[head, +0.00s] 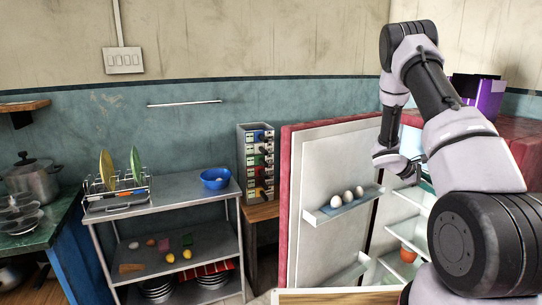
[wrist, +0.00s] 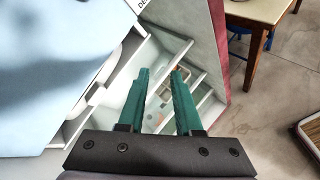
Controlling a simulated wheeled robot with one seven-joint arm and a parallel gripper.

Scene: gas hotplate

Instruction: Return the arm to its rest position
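My arm (head: 465,140) reaches up from the lower right and bends down in front of the open fridge in the head view. My gripper (wrist: 161,74) shows in the wrist view with two green fingers standing apart. Nothing is visible between the fingers. Beyond them are pale door shelves. In the head view the fingers are mostly hidden by the arm and cannot be made out clearly.
The open red fridge door (head: 330,200) stands beside the arm, with several eggs on its door shelf (head: 335,209). Fridge shelves (head: 415,197) lie behind the arm. A metal rack (head: 165,215) with a blue bowl (head: 215,179) stands left. A wooden table (wrist: 262,12) shows upper right in the wrist view.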

